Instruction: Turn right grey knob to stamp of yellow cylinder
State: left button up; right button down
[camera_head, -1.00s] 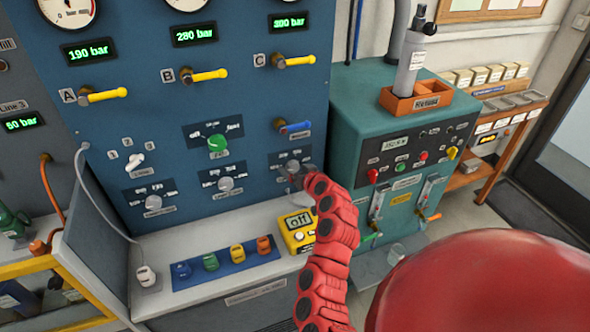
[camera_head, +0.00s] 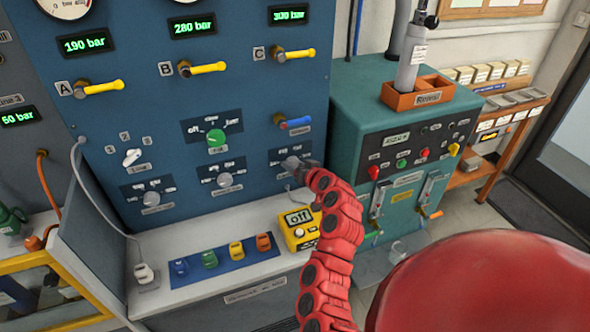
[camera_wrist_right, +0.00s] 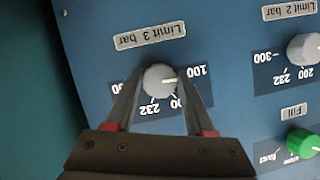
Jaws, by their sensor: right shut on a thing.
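The right grey knob (camera_head: 291,162) is on the blue panel's lower right, partly covered by my right gripper (camera_head: 300,166) in the head view. In the right wrist view the knob (camera_wrist_right: 159,79) sits under the label "Limit 3 bar", seen upside down. My right gripper (camera_wrist_right: 160,84) is shut on it, one finger on each side. The knob's white mark points toward the "100" end of the scale. The yellow cylinder (camera_head: 236,251) stands on a blue mat on the bench; its stamp is too small to read. My left gripper is not in view.
Blue (camera_head: 180,267), green (camera_head: 209,259) and orange (camera_head: 263,242) cylinders share the mat. Other grey knobs (camera_head: 224,181) and a green knob (camera_head: 216,140) are to the left. A teal cabinet (camera_head: 350,98) stands right.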

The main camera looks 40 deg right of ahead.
jog(key=shift+d+f+m+t+y+b, duration=0.1)
jog(key=shift+m+t+y+b, duration=0.45)
jog(key=shift+m+b, duration=0.9)
jog(key=shift+r+m+t+y+b, duration=0.1)
jog(key=shift+m+t+y+b, duration=0.45)
jog(key=shift+m+b, duration=0.9)
jog(key=shift+d+f+m+t+y+b, duration=0.1)
jog(key=shift+m+t+y+b, duration=0.2)
jog(key=shift+m+y+b, duration=1.1)
jog(key=shift+n+h+b, duration=0.3)
jog(key=shift+h+b, duration=0.2)
jog(key=shift+c, duration=1.3)
grip_release()
jog(key=shift+s, duration=0.15)
